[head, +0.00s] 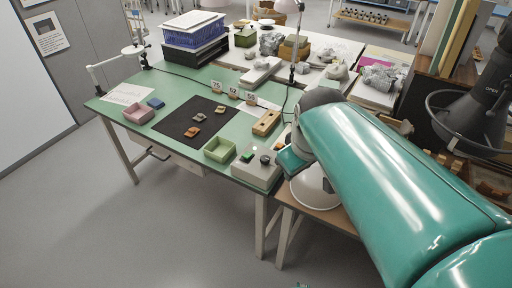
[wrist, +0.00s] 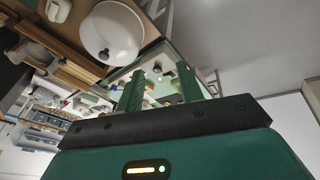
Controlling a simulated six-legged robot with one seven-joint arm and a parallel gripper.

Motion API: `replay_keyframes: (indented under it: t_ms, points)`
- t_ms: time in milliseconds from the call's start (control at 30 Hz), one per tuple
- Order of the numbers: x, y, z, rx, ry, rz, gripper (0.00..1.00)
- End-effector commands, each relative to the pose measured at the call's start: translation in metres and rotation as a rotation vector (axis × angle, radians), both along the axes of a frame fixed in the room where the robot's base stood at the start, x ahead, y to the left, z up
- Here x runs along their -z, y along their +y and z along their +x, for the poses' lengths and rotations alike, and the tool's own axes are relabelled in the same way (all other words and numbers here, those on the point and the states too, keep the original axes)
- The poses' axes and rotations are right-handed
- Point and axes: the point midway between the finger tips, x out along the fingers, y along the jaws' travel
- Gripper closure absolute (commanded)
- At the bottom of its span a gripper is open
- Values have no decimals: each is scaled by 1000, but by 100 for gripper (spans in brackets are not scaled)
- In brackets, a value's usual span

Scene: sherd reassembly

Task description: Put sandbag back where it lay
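A small blue pad (head: 155,103), which may be the sandbag, lies on the green table (head: 115,93) beside the pink tray (head: 139,114). I cannot be sure that it is the sandbag. My gripper (wrist: 162,75) shows in the wrist view with its two green fingers apart and nothing visible held between them. In the head view my arm reaches over the table's right end, and the fingertips are hidden there. Several sherds (head: 199,117) lie apart on the black mat (head: 175,123), well left of my gripper.
A green tray (head: 219,150), a grey box with a green button (head: 260,166) and a wooden block (head: 266,123) stand near the table's right end. Number cards (head: 233,92) stand behind the mat. A lamp stand (head: 140,55) rises at the back left.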

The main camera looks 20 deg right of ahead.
Motion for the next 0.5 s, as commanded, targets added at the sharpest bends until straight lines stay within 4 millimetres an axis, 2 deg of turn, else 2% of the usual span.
replay_keyframes:
  t_ms: [33,100,200,333,500]
  points:
    - [-6,20,-9,31,-45,26,63]
    - [-10,40,-21,97,-94,76,63]
    - [-13,60,-35,172,-143,144,63]
    - [-13,71,-44,225,-170,196,63]
    - [-13,72,-46,238,-172,206,63]
